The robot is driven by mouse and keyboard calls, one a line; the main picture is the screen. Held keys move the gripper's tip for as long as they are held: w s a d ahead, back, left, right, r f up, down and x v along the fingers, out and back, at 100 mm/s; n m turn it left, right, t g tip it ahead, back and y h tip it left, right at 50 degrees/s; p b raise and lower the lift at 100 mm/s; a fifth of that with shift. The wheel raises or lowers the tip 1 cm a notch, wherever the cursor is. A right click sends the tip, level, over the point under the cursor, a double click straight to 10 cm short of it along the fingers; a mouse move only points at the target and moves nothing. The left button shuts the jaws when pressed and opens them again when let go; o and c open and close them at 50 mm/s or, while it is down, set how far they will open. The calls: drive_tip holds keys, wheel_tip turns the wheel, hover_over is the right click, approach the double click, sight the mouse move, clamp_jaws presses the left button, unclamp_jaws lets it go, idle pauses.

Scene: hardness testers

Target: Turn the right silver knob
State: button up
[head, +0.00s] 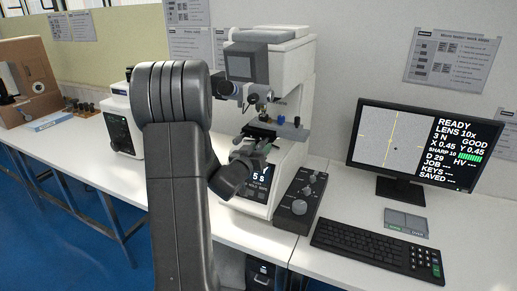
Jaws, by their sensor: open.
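The white hardness tester (287,75) stands on the bench in the head view. I cannot tell which is the right silver knob. My gripper (256,157) is open in front of the tester, just below its dark stage (262,131).
A monitor (415,145) reading READY, a keyboard (378,249) and a grey pad (406,222) are on the right bench. Some bare bench shows in front of the left machines.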

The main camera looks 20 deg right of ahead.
clamp_jaws()
drive_tip(key=shift+f+b, duration=0.1)
drive_tip(key=shift+b, duration=0.2)
